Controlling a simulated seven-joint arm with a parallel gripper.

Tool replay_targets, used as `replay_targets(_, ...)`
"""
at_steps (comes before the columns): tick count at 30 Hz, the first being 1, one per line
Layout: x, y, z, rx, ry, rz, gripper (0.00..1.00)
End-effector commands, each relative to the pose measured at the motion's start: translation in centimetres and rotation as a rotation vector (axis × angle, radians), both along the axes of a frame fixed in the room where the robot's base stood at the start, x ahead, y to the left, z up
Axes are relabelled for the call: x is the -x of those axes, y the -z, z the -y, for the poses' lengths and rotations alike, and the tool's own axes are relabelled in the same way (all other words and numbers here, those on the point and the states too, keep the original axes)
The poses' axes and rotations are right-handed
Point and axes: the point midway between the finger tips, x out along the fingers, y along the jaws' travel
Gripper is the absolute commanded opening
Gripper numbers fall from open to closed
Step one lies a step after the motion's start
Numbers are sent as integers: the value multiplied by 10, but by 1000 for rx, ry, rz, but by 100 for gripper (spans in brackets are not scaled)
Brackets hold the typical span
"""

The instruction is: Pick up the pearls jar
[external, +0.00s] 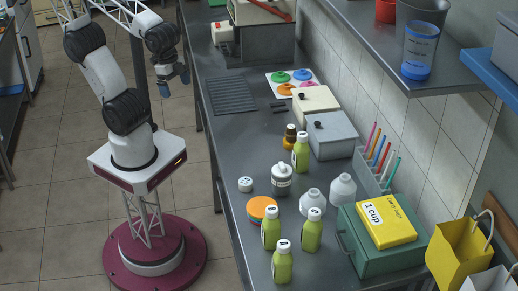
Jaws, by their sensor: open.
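A clear jar (420,52) with a blue label stands on the upper shelf. The lettering on both is too small to read, so I cannot tell which is the pearls jar. My gripper (174,83), with blue fingertips, is open and empty. It hangs in the air left of the counter edge, well away from both jars.
The grey counter (225,140) holds several green bottles (282,262), white bottles (342,188), an orange-topped tub (262,210), a small white shaker (245,184), lidded boxes (332,138) and a green case (375,245) under a yellow box (385,222). The shelf (470,70) overhangs the back.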

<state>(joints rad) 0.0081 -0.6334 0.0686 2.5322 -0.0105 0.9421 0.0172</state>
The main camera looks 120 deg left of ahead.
Motion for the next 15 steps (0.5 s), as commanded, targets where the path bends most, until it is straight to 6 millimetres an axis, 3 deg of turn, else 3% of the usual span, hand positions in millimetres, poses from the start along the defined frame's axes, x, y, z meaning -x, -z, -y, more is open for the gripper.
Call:
replay_targets(8, -2, 1, -1, -14, 11, -7, 100)
replay_targets(15, -20, 12, -14, -131, 106, -57, 100)
